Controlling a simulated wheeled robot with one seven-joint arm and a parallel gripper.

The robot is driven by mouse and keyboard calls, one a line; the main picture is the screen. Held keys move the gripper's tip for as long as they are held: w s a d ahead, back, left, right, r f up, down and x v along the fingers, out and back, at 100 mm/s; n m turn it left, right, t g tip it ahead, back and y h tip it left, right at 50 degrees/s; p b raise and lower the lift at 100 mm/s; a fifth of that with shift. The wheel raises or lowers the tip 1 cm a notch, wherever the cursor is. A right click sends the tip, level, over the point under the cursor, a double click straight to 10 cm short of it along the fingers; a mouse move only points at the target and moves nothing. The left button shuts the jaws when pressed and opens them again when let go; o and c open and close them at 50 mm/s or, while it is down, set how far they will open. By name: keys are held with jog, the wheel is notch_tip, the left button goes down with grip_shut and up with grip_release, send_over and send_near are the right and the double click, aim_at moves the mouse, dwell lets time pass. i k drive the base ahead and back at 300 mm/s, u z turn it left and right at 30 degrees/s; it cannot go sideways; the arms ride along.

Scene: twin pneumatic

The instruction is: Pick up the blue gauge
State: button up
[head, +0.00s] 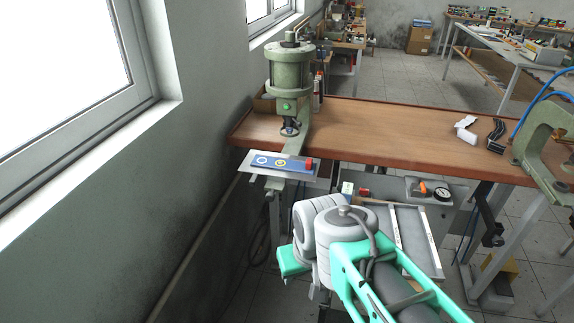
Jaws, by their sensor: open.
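A small round gauge (443,193) with a pale dial and dark rim lies at the right end of a grey surface below the wooden bench. Its colour is too small to make out as blue. My arm (345,235), with pale joints and teal links, reaches in from the bottom right, left of the gauge and nearer to me. My gripper's fingers do not show, and nothing of mine touches the gauge.
An orange-and-black item (424,188) lies left of the gauge. A pale frame (416,238) is behind my arm. The wooden bench (385,125) carries a green press (289,75); a blue panel (272,163) projects before it. Another green machine (545,140) stands right.

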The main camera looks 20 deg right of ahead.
aim_at(347, 188)
jog(key=u, duration=2.75)
jog(key=k, duration=1)
jog(key=z, duration=0.45)
